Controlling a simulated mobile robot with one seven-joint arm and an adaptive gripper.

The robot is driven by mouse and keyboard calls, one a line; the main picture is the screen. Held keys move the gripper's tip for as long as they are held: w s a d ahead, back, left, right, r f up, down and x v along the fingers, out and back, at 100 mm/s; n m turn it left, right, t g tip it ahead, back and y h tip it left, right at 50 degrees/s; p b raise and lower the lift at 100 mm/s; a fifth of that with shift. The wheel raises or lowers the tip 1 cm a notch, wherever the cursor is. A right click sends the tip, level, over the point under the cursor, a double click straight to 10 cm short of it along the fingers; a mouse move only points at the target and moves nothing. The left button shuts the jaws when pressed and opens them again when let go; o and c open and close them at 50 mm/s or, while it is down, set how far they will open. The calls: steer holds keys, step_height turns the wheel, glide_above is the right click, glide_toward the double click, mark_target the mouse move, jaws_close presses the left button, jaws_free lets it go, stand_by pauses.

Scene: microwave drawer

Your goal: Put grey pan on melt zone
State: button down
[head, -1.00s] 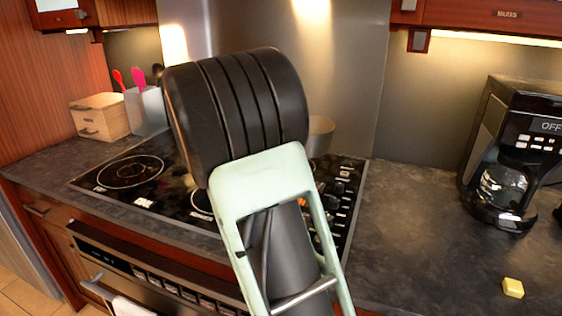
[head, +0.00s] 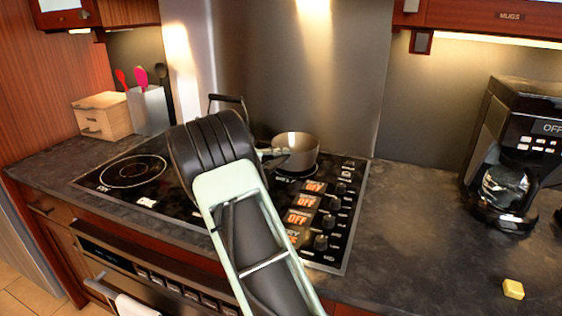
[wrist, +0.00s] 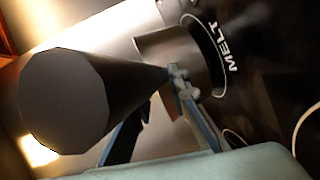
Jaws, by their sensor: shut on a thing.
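The grey pan (head: 297,146) is upright over the right rear of the black cooktop in the head view. My gripper (head: 270,153) is shut on its handle, at the pan's left side. In the wrist view my fingertips (wrist: 178,76) pinch the dark handle (wrist: 65,108) near the pan's wall (wrist: 180,48). The melt zone, with its white MELT label (wrist: 224,48), shows right beside the pan's base, and the pan covers most of its ring. I cannot tell whether the base touches the glass.
A black handle (head: 227,98) of something mostly hidden stands behind my arm. Control knobs (head: 320,241) and lit OFF displays line the cooktop's right. A coffee maker (head: 510,150) and a yellow block (head: 513,289) are on the right counter. A wooden box (head: 102,116) and utensil holder (head: 148,110) stand at left.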

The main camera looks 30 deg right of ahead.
steer(key=shift+f, duration=0.7)
steer(key=c, duration=2.3)
jaws_free()
steer(key=shift+f, duration=0.2)
steer(key=o, duration=0.5)
steer(key=shift+r, duration=0.1)
steer(key=shift+r, duration=0.15)
steer(key=shift+a, duration=0.3)
steer(key=v, duration=1.1)
steer(key=shift+s+a+b, duration=0.2)
steer(key=shift+s+b, duration=0.1)
